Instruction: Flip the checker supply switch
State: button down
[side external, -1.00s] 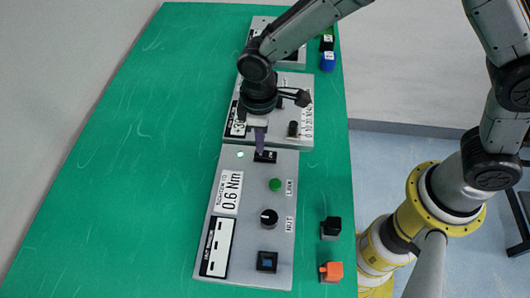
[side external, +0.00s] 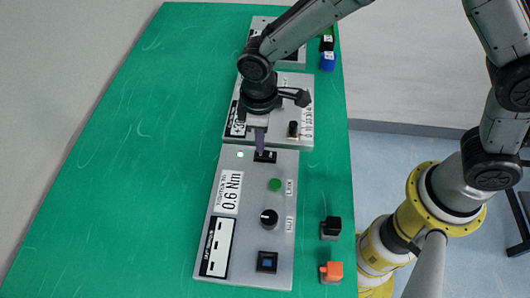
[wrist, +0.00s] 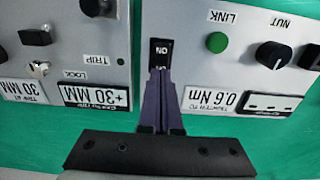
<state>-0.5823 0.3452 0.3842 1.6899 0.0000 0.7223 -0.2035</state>
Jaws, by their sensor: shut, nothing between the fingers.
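Another panel (side external: 297,82) lies beyond. The green table is clear at left.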

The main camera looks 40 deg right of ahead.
jog(key=shift+f, duration=1)
dwell(0.9)
jog(key=shift+r, duration=3.55)
